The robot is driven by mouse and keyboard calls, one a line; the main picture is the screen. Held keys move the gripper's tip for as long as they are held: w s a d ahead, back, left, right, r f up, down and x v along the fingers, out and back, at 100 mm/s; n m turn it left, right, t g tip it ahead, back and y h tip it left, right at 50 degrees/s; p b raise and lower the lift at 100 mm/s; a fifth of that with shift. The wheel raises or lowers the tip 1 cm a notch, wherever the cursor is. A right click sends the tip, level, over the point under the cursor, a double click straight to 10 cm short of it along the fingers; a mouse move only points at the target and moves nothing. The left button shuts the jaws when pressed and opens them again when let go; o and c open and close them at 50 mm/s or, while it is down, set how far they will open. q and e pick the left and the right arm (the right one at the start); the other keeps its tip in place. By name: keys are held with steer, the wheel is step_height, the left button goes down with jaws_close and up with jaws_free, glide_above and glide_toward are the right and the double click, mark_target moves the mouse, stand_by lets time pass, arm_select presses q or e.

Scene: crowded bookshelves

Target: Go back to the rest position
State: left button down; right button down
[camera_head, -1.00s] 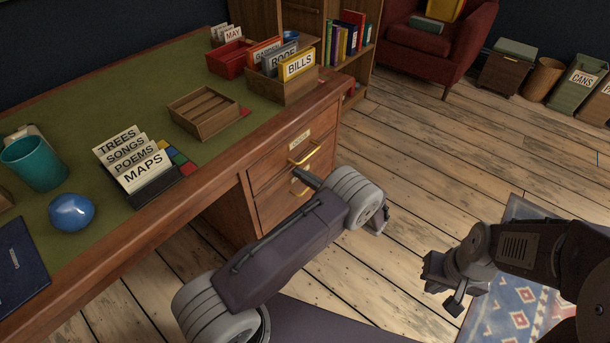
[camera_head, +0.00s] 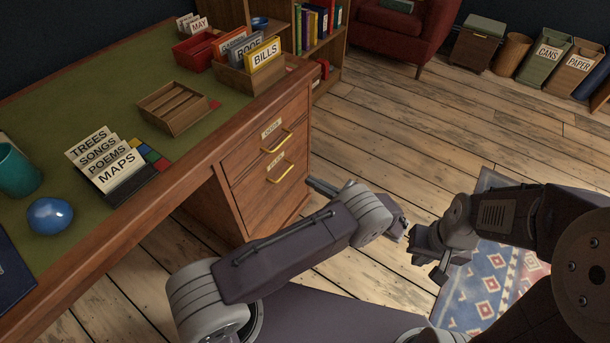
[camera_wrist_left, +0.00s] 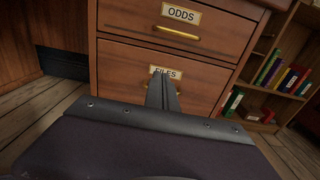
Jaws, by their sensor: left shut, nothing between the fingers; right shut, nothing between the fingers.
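My left gripper (camera_head: 318,186) reaches in from the left in the head view. Its slim dark fingers are shut and empty, in front of the desk's drawers and apart from them as far as I can tell. In the left wrist view the shut fingers (camera_wrist_left: 162,92) point at the FILES drawer (camera_wrist_left: 130,72) and cover part of it. The two arms are close together in the middle of the picture.
A bookshelf (camera_head: 322,62), red armchair (camera_head: 412,35) and bins (camera_head: 543,62) stand at the back. Plank floor is open on the right.

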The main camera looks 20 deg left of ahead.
arm_select(q)
steer(key=s+a+n+g+h, duration=0.8)
steer(key=s+a+n, duration=0.1)
steer(key=s+d+r+n+t+h, duration=0.2)
steer(key=s+r+n+t+h, duration=0.15)
steer(key=s+n+h, duration=0.8)
steer(key=w+r+n+y+p, duration=0.1)
steer(key=r+p, duration=1.6)
steer(key=w+r+y+p, duration=0.1)
steer(key=w+r+p, duration=0.1)
steer(key=r+p, duration=1.5)
steer(key=shift+w+r+n, duration=0.25)
steer(key=shift+r+n, duration=0.1)
steer(key=shift+g, duration=0.25)
